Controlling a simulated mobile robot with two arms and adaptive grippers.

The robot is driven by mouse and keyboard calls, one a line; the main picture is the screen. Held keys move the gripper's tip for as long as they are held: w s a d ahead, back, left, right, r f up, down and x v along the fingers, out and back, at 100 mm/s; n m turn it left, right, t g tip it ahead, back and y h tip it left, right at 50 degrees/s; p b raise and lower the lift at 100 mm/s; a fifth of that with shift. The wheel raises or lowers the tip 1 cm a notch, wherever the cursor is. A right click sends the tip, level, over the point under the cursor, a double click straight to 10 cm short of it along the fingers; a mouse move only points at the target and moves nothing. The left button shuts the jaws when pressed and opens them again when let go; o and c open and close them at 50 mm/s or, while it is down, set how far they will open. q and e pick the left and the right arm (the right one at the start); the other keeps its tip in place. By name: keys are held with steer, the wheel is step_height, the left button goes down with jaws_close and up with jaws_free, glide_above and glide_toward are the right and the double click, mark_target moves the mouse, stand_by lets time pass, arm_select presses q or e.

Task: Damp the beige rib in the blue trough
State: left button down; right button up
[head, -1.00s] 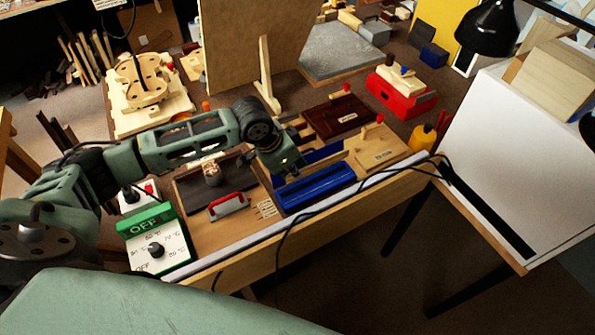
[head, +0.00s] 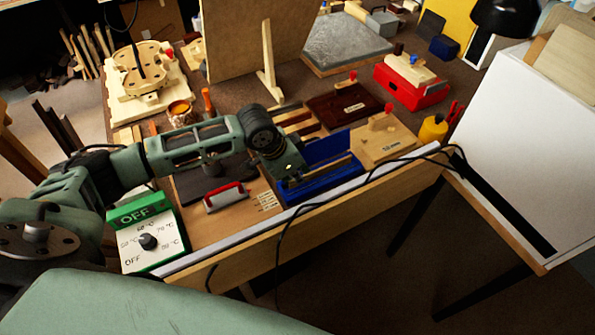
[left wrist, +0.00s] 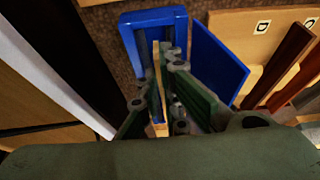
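The blue trough (head: 318,188) lies at the bench's front edge, with a blue panel (head: 328,148) raised behind it. My left gripper (head: 290,182) is low over the trough's left part. In the left wrist view, the gripper (left wrist: 164,75) has its fingers close together, on both sides of the narrow beige rib (left wrist: 158,85). The rib runs lengthwise between the trough's walls (left wrist: 152,16). In the head view a brownish strip shows along the trough, partly hidden by the gripper. I cannot tell whether the rib touches the trough floor. My right gripper is not in view.
A box with a dial and an OFF sign (head: 148,240) stands front left. A red-handled tool (head: 226,198) lies left of the trough. A wooden board (head: 378,142) is at its right. A black cable (head: 330,197) crosses the front edge.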

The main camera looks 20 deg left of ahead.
arm_select(q)
steer(key=shift+f, duration=0.55)
steer(key=c, duration=1.9)
jaws_free()
steer(key=shift+f, duration=0.1)
steer(key=shift+o, duration=0.2)
steer(key=v, duration=1.2)
